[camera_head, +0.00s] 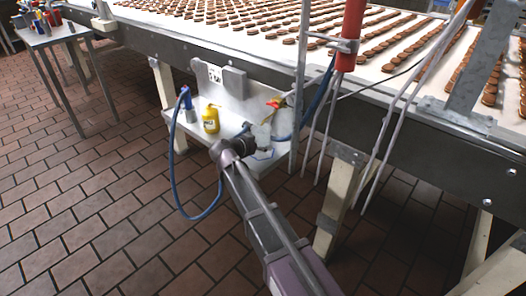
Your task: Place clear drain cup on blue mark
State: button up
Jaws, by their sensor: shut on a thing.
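My gripper (250,138) reaches over the small white shelf (232,124) under the conveyor. It is shut on a pale, translucent thing, seemingly the clear drain cup (263,136). The fingers and the cup's lower edge are small and hard to make out. The blue mark (264,155), a thin blue outline, shows on the shelf just below and in front of the cup. I cannot tell whether the cup touches the shelf.
A red-and-yellow item (274,103) is behind the cup. A metal post (298,90) borders the shelf's right.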

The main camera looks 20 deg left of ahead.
jog(key=shift+f+b, duration=0.45)
jog(key=shift+f, duration=0.3)
jog(key=shift+f, duration=0.2)
jog(key=o, duration=0.8)
jog(key=shift+o, duration=0.2)
jog(key=shift+r, duration=0.15)
jog(key=shift+r, duration=0.15)
jog(key=p+v, duration=0.4)
jog(key=v, duration=0.8)
jog(key=shift+p, duration=0.35)
